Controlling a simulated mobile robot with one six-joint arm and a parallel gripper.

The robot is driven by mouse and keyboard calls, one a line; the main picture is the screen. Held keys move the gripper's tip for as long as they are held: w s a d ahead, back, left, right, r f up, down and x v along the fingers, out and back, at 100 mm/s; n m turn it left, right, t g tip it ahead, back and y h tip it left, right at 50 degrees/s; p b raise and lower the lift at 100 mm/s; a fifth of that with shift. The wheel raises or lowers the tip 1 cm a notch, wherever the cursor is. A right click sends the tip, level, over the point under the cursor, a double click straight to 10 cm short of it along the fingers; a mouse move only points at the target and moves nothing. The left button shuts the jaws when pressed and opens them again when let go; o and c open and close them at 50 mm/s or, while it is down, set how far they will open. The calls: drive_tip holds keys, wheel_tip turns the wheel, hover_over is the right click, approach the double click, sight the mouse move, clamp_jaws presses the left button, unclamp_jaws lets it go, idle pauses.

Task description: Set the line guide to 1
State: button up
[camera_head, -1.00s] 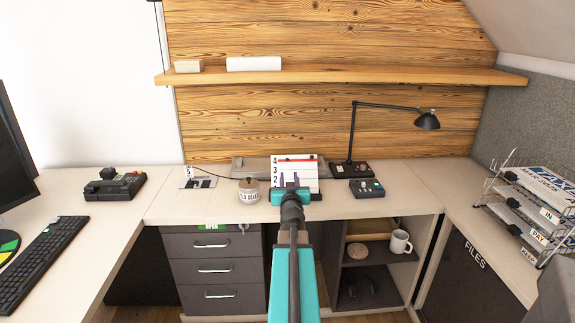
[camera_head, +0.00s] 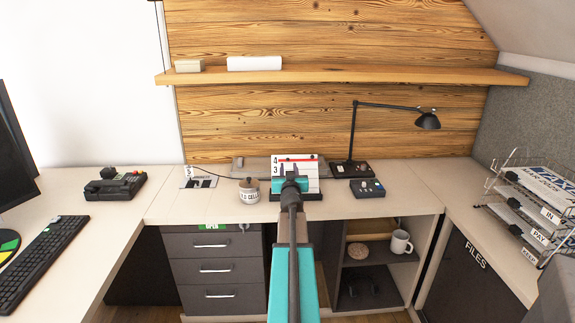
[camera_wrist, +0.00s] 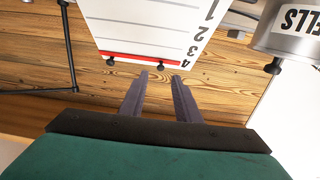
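The white line-guide board (camera_head: 307,171) stands on the desk below the plank wall, with ruled lines and numbers at its left edge. Its red guide bar (camera_head: 297,160) lies across the top, near the 4. The board (camera_wrist: 155,20) looks upside down in the wrist view, where the red bar (camera_wrist: 138,56) sits by the 4, with small dark knobs along that edge. My gripper (camera_wrist: 159,75) is open and empty, its two fingers apart and pointing towards the bar's knobbed edge. Contact cannot be told. In the head view my gripper (camera_head: 290,178) hides the board's lower left part.
A labelled pot (camera_head: 249,190) stands close left of the board. A small control box (camera_head: 367,188) and a black desk lamp (camera_head: 428,121) are to the right. A wooden shelf (camera_head: 340,75) runs above.

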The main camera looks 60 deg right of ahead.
sight(288, 160)
drive_tip(key=shift+x, duration=2.85)
clamp_jaws()
